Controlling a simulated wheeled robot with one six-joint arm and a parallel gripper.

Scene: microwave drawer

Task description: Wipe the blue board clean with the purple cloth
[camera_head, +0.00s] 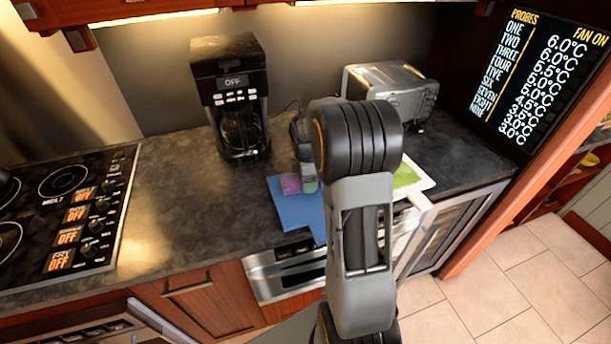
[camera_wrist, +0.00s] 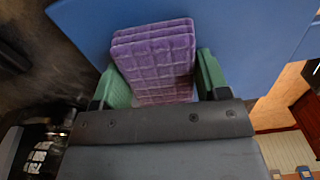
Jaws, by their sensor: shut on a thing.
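The blue board (camera_head: 299,208) lies flat on the dark counter, partly hidden behind my arm in the head view. It also fills the upper part of the wrist view (camera_wrist: 250,45). The purple cloth (camera_head: 291,183) is a folded, quilted block between the green fingertips of my gripper (camera_wrist: 158,80). My gripper is shut on the cloth (camera_wrist: 155,55). In the head view the cloth is over the upper left part of the board. I cannot tell whether it touches the board. No marks on the board can be made out.
A black coffee maker (camera_head: 231,95) stands behind and left of the board. A toaster oven (camera_head: 392,92) stands at the back right. A white-edged green board (camera_head: 405,176) lies to the right, partly behind my arm. A stove (camera_head: 68,205) is at the left, with clear counter between.

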